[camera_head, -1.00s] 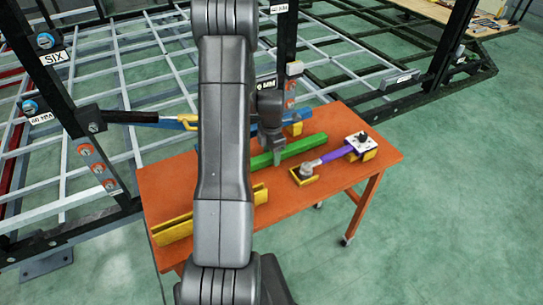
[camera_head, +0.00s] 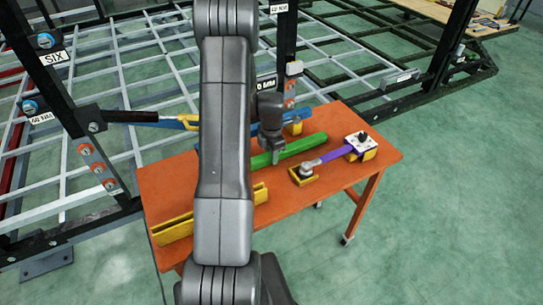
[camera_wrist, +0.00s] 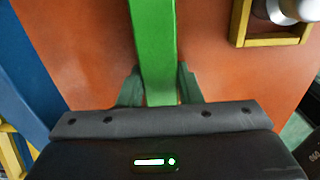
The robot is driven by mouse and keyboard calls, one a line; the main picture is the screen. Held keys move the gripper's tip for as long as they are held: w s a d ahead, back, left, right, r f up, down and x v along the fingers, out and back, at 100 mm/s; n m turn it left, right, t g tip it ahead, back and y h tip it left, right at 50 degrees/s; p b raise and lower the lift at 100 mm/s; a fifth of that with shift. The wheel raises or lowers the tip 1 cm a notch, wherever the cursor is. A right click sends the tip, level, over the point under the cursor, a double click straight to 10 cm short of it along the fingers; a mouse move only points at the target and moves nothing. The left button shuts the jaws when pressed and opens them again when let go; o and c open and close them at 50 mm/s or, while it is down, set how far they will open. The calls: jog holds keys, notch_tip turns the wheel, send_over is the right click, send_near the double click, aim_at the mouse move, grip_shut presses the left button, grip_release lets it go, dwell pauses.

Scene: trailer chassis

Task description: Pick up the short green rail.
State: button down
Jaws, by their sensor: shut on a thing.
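The short green rail (camera_head: 298,147) lies on the orange table, and part of it is hidden behind my arm in the head view. In the wrist view the rail (camera_wrist: 153,45) runs down between the two fingers of my gripper (camera_wrist: 160,88). My gripper (camera_head: 275,157) is shut on the rail, with one finger against each side. I cannot tell whether the rail is touching the table or slightly above it.
The black trailer frame stands behind and left. Green floor lies open at right.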

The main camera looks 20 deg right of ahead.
notch_tip(320, 180, up, 9)
jog(key=shift+f+b, duration=0.1)
jog(key=shift+b, duration=0.6)
jog(key=shift+r, duration=0.6)
